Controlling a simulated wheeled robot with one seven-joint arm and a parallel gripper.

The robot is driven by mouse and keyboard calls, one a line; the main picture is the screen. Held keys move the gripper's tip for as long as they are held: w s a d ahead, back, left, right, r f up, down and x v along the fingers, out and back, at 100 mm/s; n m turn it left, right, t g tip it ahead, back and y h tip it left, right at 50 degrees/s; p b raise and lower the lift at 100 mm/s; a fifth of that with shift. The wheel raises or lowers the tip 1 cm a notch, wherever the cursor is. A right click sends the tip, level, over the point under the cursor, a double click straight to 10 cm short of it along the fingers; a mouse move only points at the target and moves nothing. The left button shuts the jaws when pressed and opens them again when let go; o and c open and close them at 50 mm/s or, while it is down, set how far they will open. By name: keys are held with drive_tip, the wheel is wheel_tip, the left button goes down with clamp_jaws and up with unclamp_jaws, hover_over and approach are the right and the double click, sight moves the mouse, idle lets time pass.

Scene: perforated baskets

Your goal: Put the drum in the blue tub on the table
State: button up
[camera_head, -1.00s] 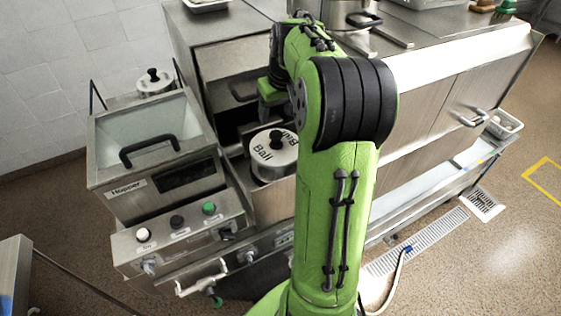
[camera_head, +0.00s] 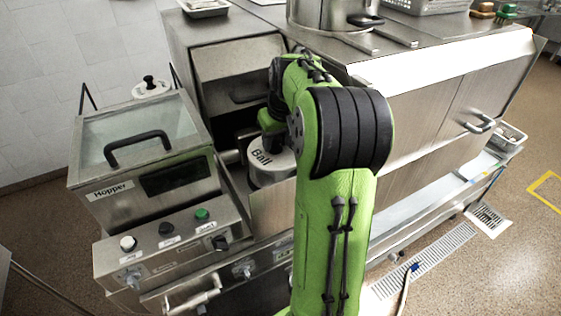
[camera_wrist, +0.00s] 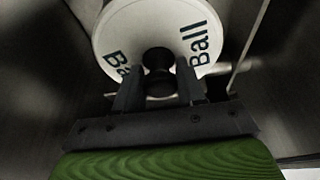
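The drum (camera_head: 268,172) is a white, round, lidded container marked "Ball", standing in the open bay of the steel machine. In the wrist view the drum's lid (camera_wrist: 120,35) fills the top middle, with a black knob at its centre. My gripper (camera_wrist: 159,80) is at the knob, with one dark finger on each side. The fingers are apart, and a narrow gap seems to show between them and the knob. In the head view my gripper (camera_head: 270,140) is over the drum, partly hidden by my arm. No blue tub shows in the current views.
The hopper (camera_head: 140,140) with a black handle stands left of the bay, above a panel of buttons (camera_head: 165,230). Another white lidded container (camera_head: 151,88) stands behind it. A steel pot (camera_head: 335,14) sits on the machine top. Steel walls close in around the drum.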

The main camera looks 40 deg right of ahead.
sight(282, 157)
clamp_jaws()
drive_tip(key=shift+r, duration=0.15)
drive_tip(key=shift+r+p, duration=2.2)
drive_tip(key=d+p+v, duration=0.1)
drive_tip(key=p+v, duration=0.8)
drive_tip(key=v, duration=0.3)
drive_tip(key=shift+w+a+r+p, duration=0.25)
drive_tip(key=shift+a+r+p, duration=0.15)
drive_tip(key=shift+r, duration=0.1)
